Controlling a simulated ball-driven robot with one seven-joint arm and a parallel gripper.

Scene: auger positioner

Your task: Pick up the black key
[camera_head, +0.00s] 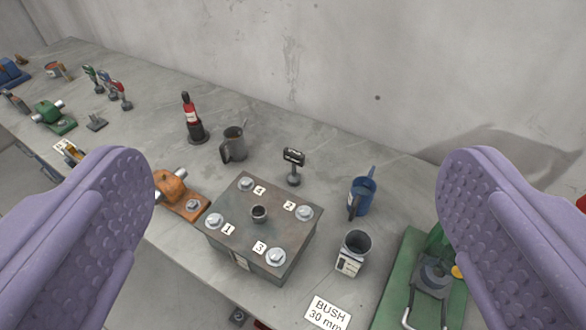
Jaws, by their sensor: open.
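A small black piece with a flat, wide head (293,157) stands upright on a short stem and round base, just behind the metal block; it looks like the black key. Pale marks on its head are too small to read. My gripper (297,225) shows as two purple, studded fingers at the left and right of the view. They are wide apart with nothing held between them. The black key appears between the fingers, farther off on the bench, and nothing covers it.
A metal block (240,210) with numbered bolts stands in front of the key. A grey mug (233,146), blue cup (362,196) and dark cup (354,247) stand around it. A red bottle-like item (191,118) is behind left. A wall rises behind the grey bench (150,100).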

